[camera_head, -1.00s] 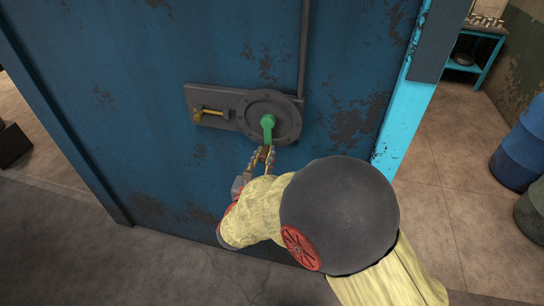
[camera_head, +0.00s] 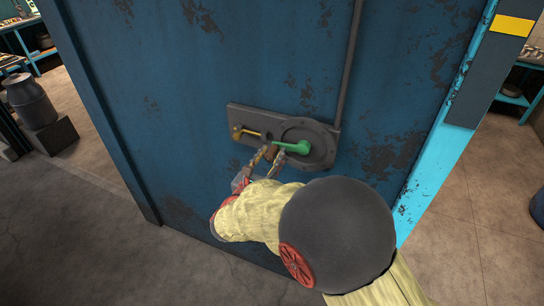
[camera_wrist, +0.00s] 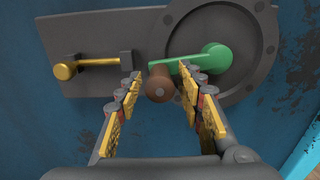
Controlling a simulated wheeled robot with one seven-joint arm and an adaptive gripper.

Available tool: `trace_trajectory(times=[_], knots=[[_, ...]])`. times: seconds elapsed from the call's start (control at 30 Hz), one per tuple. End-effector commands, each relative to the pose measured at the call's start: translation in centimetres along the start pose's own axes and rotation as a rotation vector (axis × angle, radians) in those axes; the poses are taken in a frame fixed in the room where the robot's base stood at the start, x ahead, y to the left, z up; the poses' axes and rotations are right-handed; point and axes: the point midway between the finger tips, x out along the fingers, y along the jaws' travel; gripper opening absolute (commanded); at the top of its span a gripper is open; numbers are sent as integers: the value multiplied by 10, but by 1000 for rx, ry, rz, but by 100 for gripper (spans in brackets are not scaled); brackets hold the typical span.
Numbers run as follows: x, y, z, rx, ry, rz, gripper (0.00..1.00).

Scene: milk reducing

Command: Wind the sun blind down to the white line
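A green crank (camera_head: 297,147) sits on a round grey plate (camera_head: 320,133) on the blue wall; its arm points left. In the wrist view, the crank (camera_wrist: 213,58) ends in a brown knob (camera_wrist: 159,83). My gripper (camera_head: 268,155) is at the knob. In the wrist view, its two yellow-padded fingers (camera_wrist: 160,82) stand apart on either side of the knob, with a visible gap on each side. A brass bolt (camera_wrist: 98,62) lies in its holders left of the crank. I see neither the sun blind nor a white line.
A grey vertical rod (camera_head: 352,55) runs up from the crank plate. A bright blue post (camera_head: 432,172) edges the wall on the right. A metal can (camera_head: 31,101) stands on a dark block at left. The floor in front of the wall is clear.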

Motion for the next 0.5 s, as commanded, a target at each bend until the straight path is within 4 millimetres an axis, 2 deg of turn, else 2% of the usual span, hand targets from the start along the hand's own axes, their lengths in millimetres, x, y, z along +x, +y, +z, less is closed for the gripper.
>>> trace_trajectory(times=[0.2,0.5], knots=[[0,0,0,0,0,-1,52],[-2,0,0,0,0,0,52]])
